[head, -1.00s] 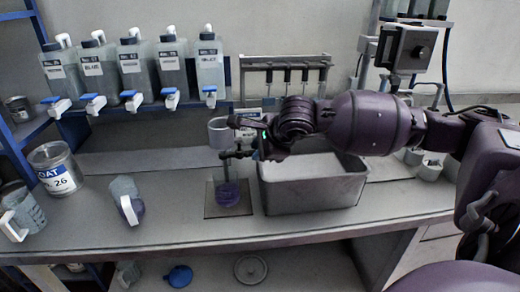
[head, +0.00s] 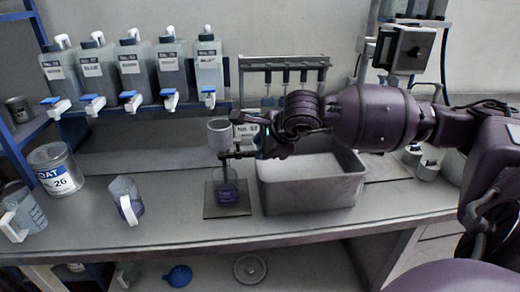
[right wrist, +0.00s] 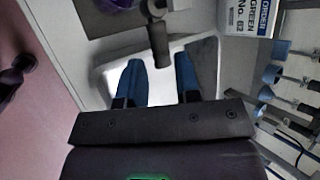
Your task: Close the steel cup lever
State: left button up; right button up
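The steel cup (head: 219,134) is a small grey cup held above a glass beaker with purple liquid (head: 226,192). Its lever is a dark, stubby bar (right wrist: 157,38) in the right wrist view, pointing toward my gripper. My right gripper (right wrist: 159,62) is open, with two blue fingers apart and the lever's end lying between their tips in the picture. I cannot tell whether they touch it. In the head view my right gripper (head: 247,150) is just right of the cup and partly hides the lever. My left gripper is not in view.
A grey metal tub (head: 312,195) stands below my right arm. Bottles with taps (head: 137,70) line the back left. A paint can (head: 56,170) and a purple-stained jug (head: 127,200) stand on the left. The front of the bench between jug and tub is mostly clear.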

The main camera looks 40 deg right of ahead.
jog(key=p+v, duration=0.2)
jog(key=v, duration=0.6)
jog(key=shift+s+r, duration=0.2)
jog(key=shift+r, duration=0.05)
